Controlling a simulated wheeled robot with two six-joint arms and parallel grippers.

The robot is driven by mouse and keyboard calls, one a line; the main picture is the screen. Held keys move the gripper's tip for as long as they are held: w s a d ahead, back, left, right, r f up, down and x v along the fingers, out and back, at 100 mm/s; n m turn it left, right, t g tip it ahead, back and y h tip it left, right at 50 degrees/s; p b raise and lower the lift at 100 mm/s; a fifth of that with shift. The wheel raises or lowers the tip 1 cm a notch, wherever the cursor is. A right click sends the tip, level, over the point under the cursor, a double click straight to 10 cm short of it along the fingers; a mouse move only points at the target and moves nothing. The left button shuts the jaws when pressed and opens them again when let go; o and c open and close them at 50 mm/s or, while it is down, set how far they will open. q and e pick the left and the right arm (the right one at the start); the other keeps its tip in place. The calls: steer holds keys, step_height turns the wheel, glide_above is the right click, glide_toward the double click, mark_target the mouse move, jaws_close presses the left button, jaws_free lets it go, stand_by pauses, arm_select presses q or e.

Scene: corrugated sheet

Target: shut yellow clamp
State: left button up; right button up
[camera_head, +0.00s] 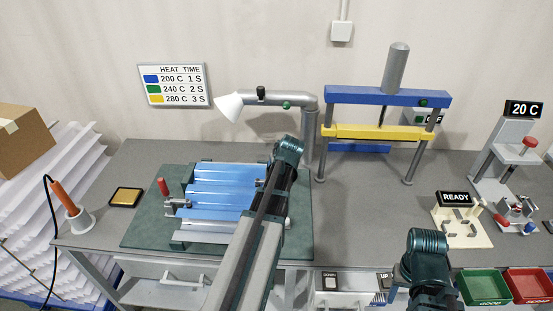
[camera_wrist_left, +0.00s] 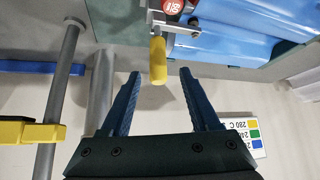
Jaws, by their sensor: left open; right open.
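The yellow clamp handle (camera_wrist_left: 158,60) hangs from a metal clamp with a red round label in the left wrist view. It stands upright in that picture, just beyond and between the fingertips of my left gripper (camera_wrist_left: 160,75). That gripper is open and empty, with a finger on either side of the handle's line. In the head view, my left arm hides the yellow handle and the gripper. The clamp sits at the right edge of the blue corrugated sheet (camera_head: 222,187). My right gripper (camera_head: 430,290) is open, low at the front right, away from the clamp; its fingertips are hard to see.
A red-handled clamp (camera_head: 165,188) is on the sheet's left side. A blue and yellow press (camera_head: 385,132) is to the right. Green (camera_head: 484,286) and red (camera_head: 530,284) bins lie front right. The table's middle right is clear.

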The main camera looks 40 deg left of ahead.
arm_select(q)
steer(key=p+v, duration=0.1)
steer(key=v, duration=0.2)
steer(key=shift+s+d+r+p, duration=0.1)
steer(key=shift+r+p, duration=0.1)
steer(key=shift+p, duration=0.1)
arm_select(e)
step_height(320, 180, up, 3)
steer(key=shift+f, duration=0.15)
arm_select(q)
steer(key=shift+d, duration=0.1)
steer(key=s+d+f+m+g+h, duration=0.1)
steer(key=s+d+m, duration=0.3)
steer(key=d, duration=0.8)
steer(key=s+d+f+m+g+h, duration=0.2)
steer(key=s+d+m, duration=0.3)
steer(key=d, duration=0.8)
steer(key=s+d+f+m+g+h, duration=0.1)
steer(key=s+d+m, duration=0.3)
steer(key=s+d, duration=0.6)
steer(key=d+g, duration=0.1)
steer(key=d, duration=0.1)
steer(key=shift+d+f+m+h, duration=0.3)
steer(key=shift+d+f+m, duration=0.1)
arm_select(e)
steer(key=shift+f, duration=0.1)
